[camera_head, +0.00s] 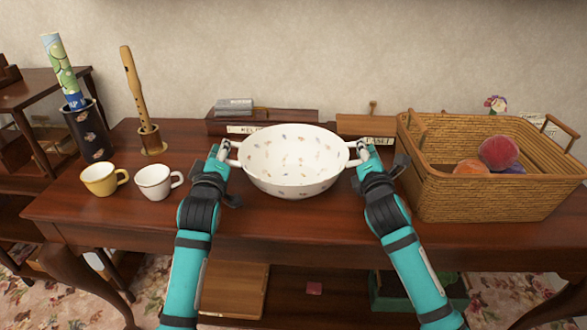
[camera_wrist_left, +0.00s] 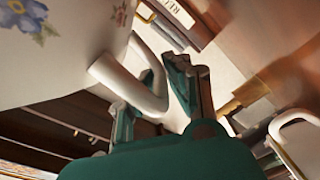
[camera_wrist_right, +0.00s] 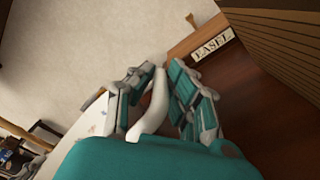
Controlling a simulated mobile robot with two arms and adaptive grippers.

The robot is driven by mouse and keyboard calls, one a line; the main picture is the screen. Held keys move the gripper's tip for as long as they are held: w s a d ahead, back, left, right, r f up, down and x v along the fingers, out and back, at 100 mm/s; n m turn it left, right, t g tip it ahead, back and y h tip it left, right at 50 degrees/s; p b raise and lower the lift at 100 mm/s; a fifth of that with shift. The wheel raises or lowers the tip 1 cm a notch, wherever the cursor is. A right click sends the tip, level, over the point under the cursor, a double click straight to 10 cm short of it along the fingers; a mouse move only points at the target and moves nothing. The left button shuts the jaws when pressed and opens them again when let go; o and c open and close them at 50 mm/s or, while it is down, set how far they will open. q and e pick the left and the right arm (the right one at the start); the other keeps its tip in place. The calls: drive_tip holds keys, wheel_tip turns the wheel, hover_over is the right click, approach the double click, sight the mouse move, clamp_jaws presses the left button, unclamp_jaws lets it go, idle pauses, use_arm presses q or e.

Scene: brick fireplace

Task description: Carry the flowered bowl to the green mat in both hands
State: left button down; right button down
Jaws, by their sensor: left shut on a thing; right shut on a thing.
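The white flowered bowl (camera_head: 293,160) is upright over the middle of the brown table, a handle on each side. I cannot tell whether its base touches the wood. My left gripper (camera_head: 224,153) is shut on the bowl's left handle; that handle (camera_wrist_left: 150,98) also shows between the fingers in the left wrist view. My right gripper (camera_head: 362,153) is shut on the right handle, which shows between the fingers in the right wrist view (camera_wrist_right: 154,100). I cannot make out a green mat in any view.
A wicker basket (camera_head: 470,203) with balls stands close to the right arm. A white cup (camera_head: 152,182) and yellow cup (camera_head: 98,179) stand left of the left arm. A recorder (camera_head: 134,85) stands behind them. Low wooden trays (camera_head: 290,115) lie behind the bowl.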

use_arm(q)
drive_tip(key=shift+f, duration=0.1)
use_arm(e)
drive_tip(key=shift+f, duration=0.1)
